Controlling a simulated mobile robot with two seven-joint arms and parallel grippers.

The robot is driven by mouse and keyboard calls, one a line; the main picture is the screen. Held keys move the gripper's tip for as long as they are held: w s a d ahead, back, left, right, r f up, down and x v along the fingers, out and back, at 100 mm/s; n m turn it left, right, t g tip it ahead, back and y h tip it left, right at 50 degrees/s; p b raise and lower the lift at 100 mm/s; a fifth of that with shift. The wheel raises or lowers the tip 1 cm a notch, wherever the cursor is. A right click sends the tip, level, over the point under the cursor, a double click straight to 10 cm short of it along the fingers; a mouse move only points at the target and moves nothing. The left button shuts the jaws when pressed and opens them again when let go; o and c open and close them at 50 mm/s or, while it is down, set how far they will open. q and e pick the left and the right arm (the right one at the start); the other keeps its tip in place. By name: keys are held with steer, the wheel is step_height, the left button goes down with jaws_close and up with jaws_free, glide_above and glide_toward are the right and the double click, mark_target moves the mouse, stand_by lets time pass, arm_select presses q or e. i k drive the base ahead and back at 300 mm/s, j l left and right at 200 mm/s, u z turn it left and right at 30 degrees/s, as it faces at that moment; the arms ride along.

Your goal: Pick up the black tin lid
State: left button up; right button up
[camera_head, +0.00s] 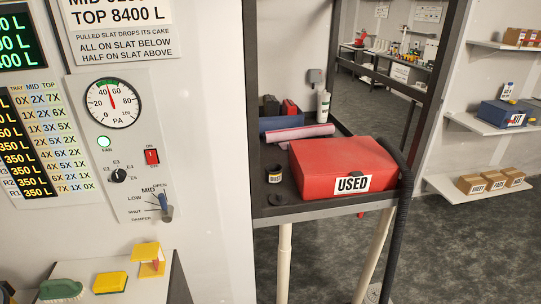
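A small dark round disc, which looks like the black tin lid (277,199), lies flat on the dark bench (330,205) near its front left corner. A small black tin (274,174) with a pale label stands just behind it. The lid and the tin are apart. A large red box (340,164) marked USED sits to the right of both. Neither of my grippers can be made out in the head view.
A black hose (400,215) hangs down past the red box's right side. A pink roll (298,132) lies behind. A dark post and wall panel (130,150) border the bench on the left. A green brush (61,289) and yellow sponge (110,282) lie lower left.

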mark_target(278, 198)
steer(key=i+l+u, duration=0.45)
steer(key=i, duration=0.55)
steer(key=i+l+u, duration=0.4)
steer(key=i+l, duration=0.45)
steer(key=l, duration=0.2)
